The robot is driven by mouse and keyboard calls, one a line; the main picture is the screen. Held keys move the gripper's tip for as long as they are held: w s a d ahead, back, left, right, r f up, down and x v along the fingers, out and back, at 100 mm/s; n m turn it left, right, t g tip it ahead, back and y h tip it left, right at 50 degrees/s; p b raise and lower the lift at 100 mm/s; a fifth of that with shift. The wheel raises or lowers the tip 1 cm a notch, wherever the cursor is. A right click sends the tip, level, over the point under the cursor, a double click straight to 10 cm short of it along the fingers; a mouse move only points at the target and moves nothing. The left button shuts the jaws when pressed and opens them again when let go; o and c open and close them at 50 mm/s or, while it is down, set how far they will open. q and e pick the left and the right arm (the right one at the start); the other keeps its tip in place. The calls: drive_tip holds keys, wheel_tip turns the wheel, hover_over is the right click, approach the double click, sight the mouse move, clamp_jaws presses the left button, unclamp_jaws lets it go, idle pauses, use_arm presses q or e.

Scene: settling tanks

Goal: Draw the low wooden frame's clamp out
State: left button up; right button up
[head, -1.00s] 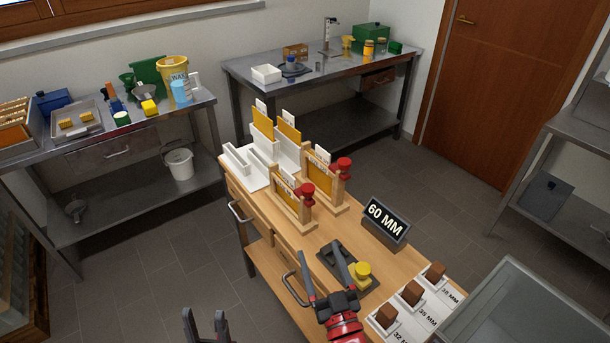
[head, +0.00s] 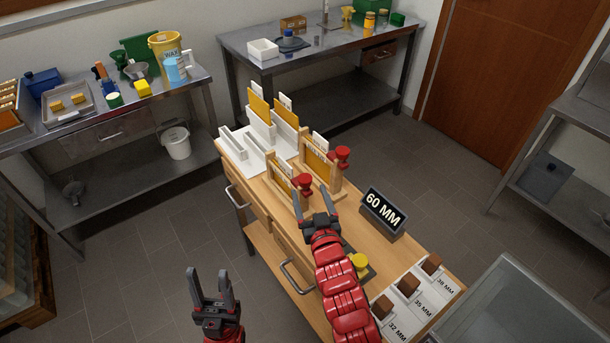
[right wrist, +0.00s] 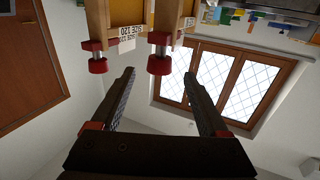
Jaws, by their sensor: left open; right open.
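Two wooden frames stand side by side on the wooden bench, each with a red clamp. The low wooden frame (head: 271,170) is the nearer one; its clamp (head: 304,182) sticks out on the right. The taller frame (head: 335,178) has its clamp (head: 342,154) behind it. My right gripper (head: 313,192) is open and empty, close to the low frame's clamp. In the right wrist view the low frame's clamp (right wrist: 160,66) appears between the open fingertips, apart from them; the other clamp (right wrist: 97,64) is left of them. My left gripper (head: 208,271) is open and empty, left of the bench.
A "60 MM" sign (head: 384,211) stands right of the frames. A yellow knob (head: 359,262) shows beside my right arm. Brown blocks (head: 408,285) sit on labelled white holders at the bench's front. A white rack (head: 240,155) stands behind the frames. The floor around my left gripper is clear.

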sight(307, 186)
drive_tip(key=shift+p+x, duration=0.65)
drive_tip(key=shift+x, duration=2.2)
clamp_jaws()
